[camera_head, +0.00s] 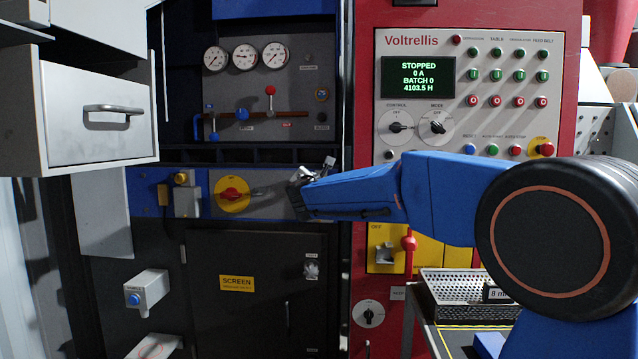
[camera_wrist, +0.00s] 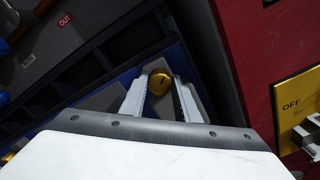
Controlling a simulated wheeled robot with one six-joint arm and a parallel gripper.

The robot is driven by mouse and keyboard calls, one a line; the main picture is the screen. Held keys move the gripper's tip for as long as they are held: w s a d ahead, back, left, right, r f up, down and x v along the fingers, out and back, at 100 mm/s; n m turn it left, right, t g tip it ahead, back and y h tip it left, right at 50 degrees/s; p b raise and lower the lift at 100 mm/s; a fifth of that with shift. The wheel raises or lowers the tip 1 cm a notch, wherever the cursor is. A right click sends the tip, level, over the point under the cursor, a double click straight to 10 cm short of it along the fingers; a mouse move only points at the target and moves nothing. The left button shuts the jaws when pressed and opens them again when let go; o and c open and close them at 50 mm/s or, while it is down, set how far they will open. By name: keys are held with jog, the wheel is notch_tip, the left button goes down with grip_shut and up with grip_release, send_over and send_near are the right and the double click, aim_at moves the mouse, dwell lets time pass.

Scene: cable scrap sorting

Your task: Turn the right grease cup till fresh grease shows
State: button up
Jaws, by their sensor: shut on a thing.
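The right grease cup is a round brass-coloured cap (camera_wrist: 160,80) with a dark slot-like mark, seen in the wrist view between the two grey fingers. My gripper (camera_wrist: 161,88) is shut on it, one finger on each side. In the head view my gripper (camera_head: 304,180) reaches left to the blue and grey panel beside the red cabinet; the cup is hidden there behind the fingers. I see no fresh grease around the cap in the wrist view, though it is small and dim.
A yellow disc with a red rotary switch (camera_head: 232,194) sits left of my gripper. A dark screen door (camera_head: 248,255) is below, and a recessed ledge (camera_head: 240,154) above. The red control cabinet (camera_head: 363,130) stands close on the right.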

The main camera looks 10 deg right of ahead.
jog(key=shift+m, duration=0.6)
jog(key=o, duration=1.1)
jog(key=shift+c, duration=0.2)
jog(key=shift+f, duration=0.1)
